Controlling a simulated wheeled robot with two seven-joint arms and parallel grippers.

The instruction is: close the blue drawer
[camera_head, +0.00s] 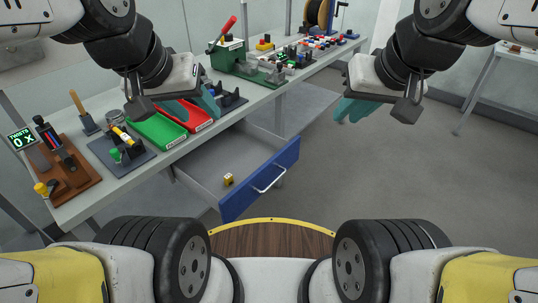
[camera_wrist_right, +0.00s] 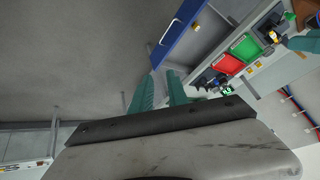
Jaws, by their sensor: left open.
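The blue drawer (camera_head: 238,199) is pulled out from under the workbench, its grey inside showing. Its blue front panel has a pale bar handle (camera_head: 269,178). A small yellow block (camera_head: 228,180) lies inside. In the right wrist view the blue front (camera_wrist_right: 178,38) is beyond the fingertips, to the upper right. My left gripper (camera_head: 193,108) is open above the bench by the red and green trays. My right gripper (camera_head: 353,108) is open and empty over the floor, to the right of the drawer and apart from it. It also shows in the right wrist view (camera_wrist_right: 161,82).
The workbench (camera_head: 90,192) carries a green tray (camera_head: 157,131), a red tray (camera_head: 196,119), a brown tool board (camera_head: 72,180), a green press (camera_head: 228,56) and several small parts. The grey floor (camera_head: 410,180) in front of the drawer is clear. Another table (camera_head: 510,55) stands far right.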

